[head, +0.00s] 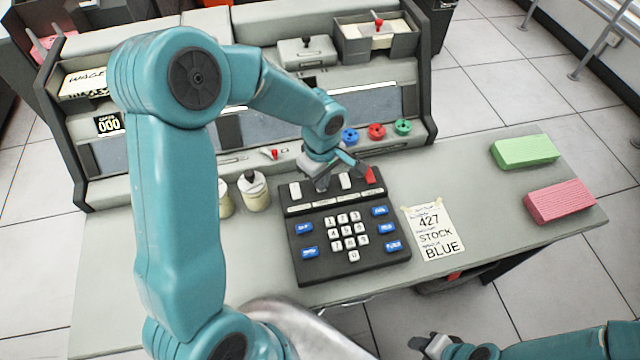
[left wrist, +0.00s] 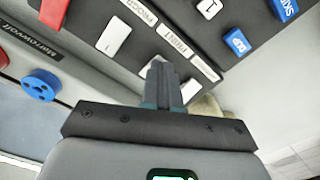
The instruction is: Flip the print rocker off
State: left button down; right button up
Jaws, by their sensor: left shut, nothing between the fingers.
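The dark keypad console (head: 290,255) sits on the desk, with a row of white rockers and a red one along its back edge. My left gripper (head: 322,186) is shut and empty, pointing down at the middle white rocker. In the left wrist view its closed fingers (left wrist: 165,82) cover most of this print rocker (left wrist: 149,68), behind the PRINT label (left wrist: 175,39). Contact and the rocker's tilt cannot be told. White rockers show on both sides, one (left wrist: 113,37) and another (left wrist: 190,91). My right gripper (head: 425,345) is low in the head view, away from the console.
The red rocker (head: 371,175) is close right of the left gripper. A STOCK BLUE note (head: 435,228) lies right of the console. Green cards (head: 525,152) and pink cards (head: 560,201) lie at the desk's right end. Bottles (head: 254,190) stand left of the console.

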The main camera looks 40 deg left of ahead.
pick_arm(q)
jog(key=shift+f+b, duration=0.4)
jog(key=shift+r, duration=0.15)
jog(key=shift+r+p, duration=2)
jog(key=shift+r, duration=1.4)
